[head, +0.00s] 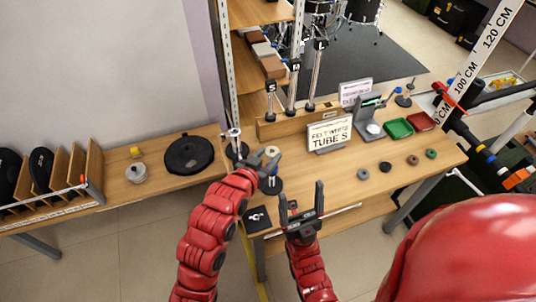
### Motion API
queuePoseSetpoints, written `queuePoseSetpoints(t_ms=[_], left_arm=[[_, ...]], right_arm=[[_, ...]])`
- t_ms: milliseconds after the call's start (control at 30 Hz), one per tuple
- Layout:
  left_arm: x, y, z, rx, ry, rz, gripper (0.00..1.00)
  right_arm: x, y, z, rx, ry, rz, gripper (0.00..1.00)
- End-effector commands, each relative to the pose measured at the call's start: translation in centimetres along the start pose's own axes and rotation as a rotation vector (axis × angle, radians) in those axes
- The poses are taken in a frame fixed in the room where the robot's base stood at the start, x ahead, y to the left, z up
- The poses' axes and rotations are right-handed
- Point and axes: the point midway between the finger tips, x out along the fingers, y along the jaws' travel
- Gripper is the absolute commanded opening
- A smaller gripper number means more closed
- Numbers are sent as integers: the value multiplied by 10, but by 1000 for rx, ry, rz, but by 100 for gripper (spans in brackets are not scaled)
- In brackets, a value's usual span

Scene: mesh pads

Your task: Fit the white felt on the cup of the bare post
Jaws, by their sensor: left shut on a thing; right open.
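My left gripper (262,165) is shut on a small pale ring (272,151), which looks like the white felt. It is over the near left part of the right-hand table. Just below it stands a short post on a dark round base (274,187), its top partly hidden by the gripper. Another short post (235,138) with a pale top stands to the left on a dark base. I cannot tell which post is the bare one, or whether the ring touches a cup. My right gripper (301,198) is open and empty at the table's front edge, fingers pointing up.
A sign (329,134) reads "FELT WHITE TUBE S". Behind it, tubes marked S (271,100) and M (293,85) stand in a wooden rack. Green (399,129) and red trays (421,121) stand behind.

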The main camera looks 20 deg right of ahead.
Motion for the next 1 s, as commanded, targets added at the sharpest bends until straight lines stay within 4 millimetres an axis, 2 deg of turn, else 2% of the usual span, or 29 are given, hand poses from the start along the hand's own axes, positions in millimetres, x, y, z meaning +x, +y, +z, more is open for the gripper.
queuePoseSetpoints(t_ms=[600,1000], left_arm=[[17,0,41,-1,-3,0,0],[19,0,46,-1,-2,0,0]], right_arm=[[-32,-2,5,0,0,0,80],[-35,-2,6,0,0,0,80]])
